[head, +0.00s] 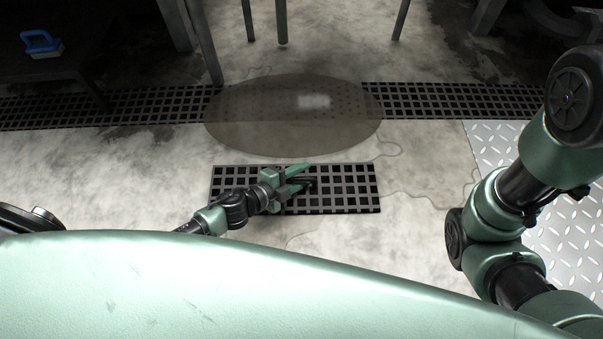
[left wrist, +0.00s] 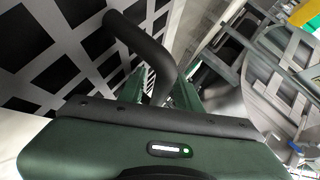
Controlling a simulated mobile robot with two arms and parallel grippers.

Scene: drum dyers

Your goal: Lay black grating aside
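The black grating (head: 345,203), a rectangular panel with square holes, lies flat on the concrete floor in front of the drain channel. It also shows at the left of the left wrist view (left wrist: 62,70). A black curved handle (left wrist: 158,52) stands up from it. My left gripper (head: 303,179) is over the middle of the grating, its fingers apart on either side of the handle. In the left wrist view the handle passes between the fingers; contact is unclear. My right arm shows at the right, but its gripper is out of view.
A drain channel with black grating (head: 450,99) runs across the floor behind. A translucent brown disc (head: 290,135) overlaps it. A metal tread plate (head: 570,235) is at the right. A blue-handled brush (head: 41,43) lies on a dark table at the left. Concrete floor left of the grating is clear.

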